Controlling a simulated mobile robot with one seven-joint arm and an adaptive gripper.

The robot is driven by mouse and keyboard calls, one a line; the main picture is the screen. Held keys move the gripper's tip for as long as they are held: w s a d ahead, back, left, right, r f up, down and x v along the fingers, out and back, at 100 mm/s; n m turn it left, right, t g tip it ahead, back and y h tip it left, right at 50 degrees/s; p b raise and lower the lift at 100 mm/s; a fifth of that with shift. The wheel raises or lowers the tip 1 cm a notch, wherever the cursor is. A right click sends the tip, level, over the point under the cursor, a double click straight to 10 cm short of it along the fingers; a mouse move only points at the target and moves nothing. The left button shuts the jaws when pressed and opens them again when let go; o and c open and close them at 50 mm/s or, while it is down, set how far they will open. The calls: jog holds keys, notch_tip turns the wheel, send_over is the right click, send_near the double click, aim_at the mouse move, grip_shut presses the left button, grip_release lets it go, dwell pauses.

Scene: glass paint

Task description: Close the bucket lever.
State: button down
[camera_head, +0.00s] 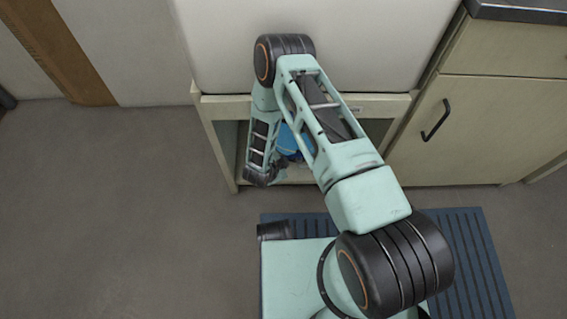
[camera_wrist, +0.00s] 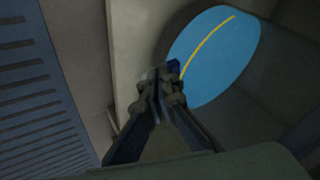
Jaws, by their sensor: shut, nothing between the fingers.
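A blue round shape (camera_wrist: 222,62), which looks like the bucket, is in the upper right of the wrist view. A thin curved yellow strip (camera_wrist: 203,43) runs across it. I cannot tell for sure whether this strip is the lever. In the head view a bit of blue (camera_head: 290,140) shows between my arm links, inside the open front of a low cabinet. My gripper (camera_wrist: 165,75) is shut and empty. In the wrist view its fingertips are at the lower left edge of the blue shape, near the strip's lower end. I cannot tell if they touch it.
The low cabinet (camera_head: 222,150) has pale side walls close around my gripper. A closed cabinet door with a black handle (camera_head: 436,120) is to its right. A ridged blue mat (camera_head: 470,250) lies on the floor. The floor (camera_head: 110,210) to the left is clear.

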jog(key=shift+w+d, duration=0.25)
jog(key=shift+d, duration=0.55)
jog(key=shift+s, duration=0.1)
